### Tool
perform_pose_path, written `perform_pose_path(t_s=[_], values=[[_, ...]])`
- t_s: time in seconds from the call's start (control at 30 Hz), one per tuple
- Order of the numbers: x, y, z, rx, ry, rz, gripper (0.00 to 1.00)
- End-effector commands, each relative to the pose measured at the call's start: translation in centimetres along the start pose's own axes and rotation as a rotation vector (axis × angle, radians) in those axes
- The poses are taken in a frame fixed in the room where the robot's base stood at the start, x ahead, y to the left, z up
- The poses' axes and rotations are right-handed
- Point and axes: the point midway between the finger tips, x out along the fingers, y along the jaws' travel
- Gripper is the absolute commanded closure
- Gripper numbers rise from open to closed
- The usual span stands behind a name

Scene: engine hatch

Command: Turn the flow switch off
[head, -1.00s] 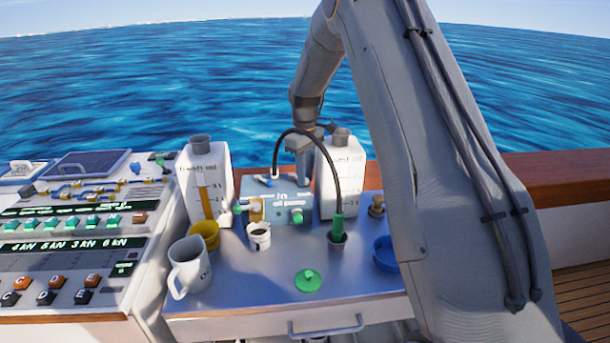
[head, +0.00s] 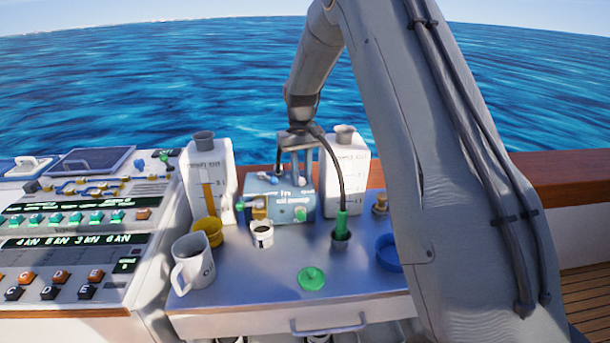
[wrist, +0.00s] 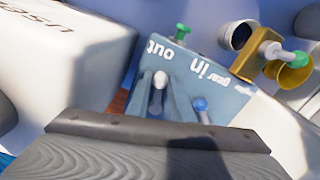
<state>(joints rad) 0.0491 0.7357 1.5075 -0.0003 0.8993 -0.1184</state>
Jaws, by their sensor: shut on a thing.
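The blue pump box (head: 262,190) stands at the back of the metal worktop between two white canisters. Its lettering "in", "out" and "gear" shows in the wrist view (wrist: 232,92). My gripper (head: 296,172) reaches down from above onto the top of the box. In the wrist view its fingers (wrist: 160,92) are shut around a small white-tipped lever (wrist: 160,78) on the box top. A blue-tipped part (wrist: 200,104) sits beside it. I cannot read a label marking the flow switch.
A left canister (head: 205,165) and a right canister (head: 345,180) flank the box closely. A black hose (head: 334,165) arches beside my gripper to a green nozzle (head: 341,225).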

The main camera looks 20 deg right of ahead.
Motion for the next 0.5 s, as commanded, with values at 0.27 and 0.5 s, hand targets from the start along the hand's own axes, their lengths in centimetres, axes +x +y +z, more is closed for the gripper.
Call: perform_pose_path(t_s=[0.27, 0.5], values=[[-0.1, -1.0, -0.2, 0.17, 0.003, 0.0, 1.0], [-0.1, -1.4, -0.3, 0.245, 0.004, 0.0, 1.0]])
